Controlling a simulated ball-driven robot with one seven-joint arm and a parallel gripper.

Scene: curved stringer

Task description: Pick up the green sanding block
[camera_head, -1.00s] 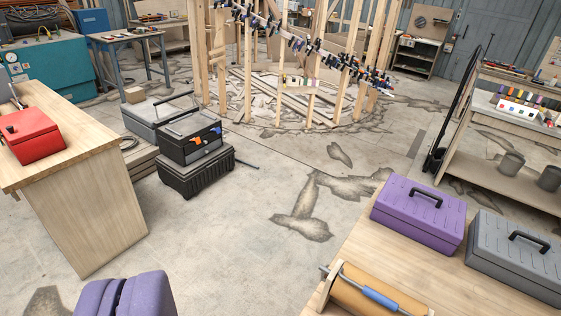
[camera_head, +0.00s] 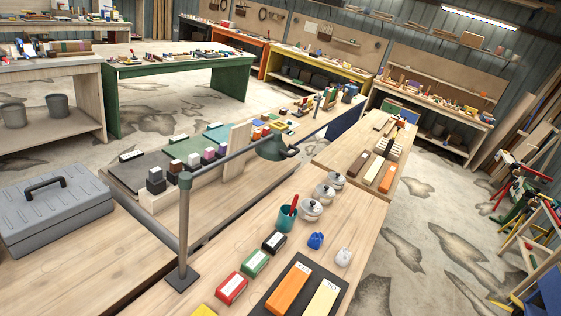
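A green block (camera_head: 255,263) with a pale label lies on the near wooden bench (camera_head: 230,238), in the lower middle of the view. It sits in a row between a red block (camera_head: 231,288) and a black block (camera_head: 274,242). A yellow block (camera_head: 204,311) is cut off by the bottom edge. I cannot read the labels. My gripper is not in view.
A teal cup (camera_head: 287,217), small jars and a dark mat (camera_head: 305,287) with orange and cream blocks are close by. A grey toolbox (camera_head: 55,207) is at left.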

